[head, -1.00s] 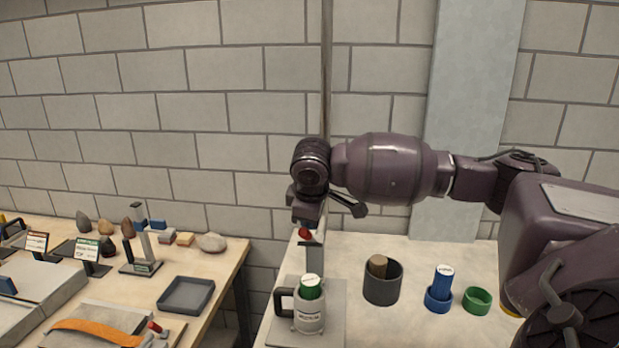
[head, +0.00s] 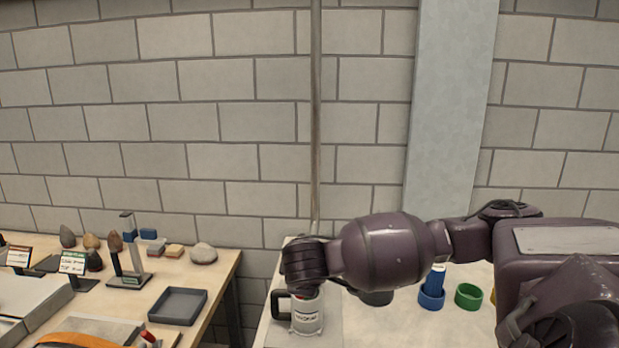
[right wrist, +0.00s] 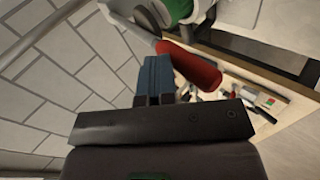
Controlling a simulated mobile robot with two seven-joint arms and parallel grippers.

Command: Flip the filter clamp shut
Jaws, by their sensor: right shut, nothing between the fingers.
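The filter body is a grey labelled canister (head: 307,317) with a black side handle (head: 276,304), standing on the right bench. In the head view my right wrist covers its top. In the right wrist view a red grip (right wrist: 190,66) on a pale metal lever runs diagonally just right of my fingers; it looks like the clamp's handle. A green and white round part (right wrist: 178,10) shows above it. My right gripper (right wrist: 156,62) is shut and empty, fingertips close beside the red grip; I cannot tell whether they touch. My left gripper is out of view.
A blue bottle (head: 434,281) in a blue ring and a green ring (head: 468,296) stand right of the filter. A dark cup (head: 376,298) is partly behind my arm. The left bench holds a grey tray (head: 178,304) and stones; a gap separates the benches.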

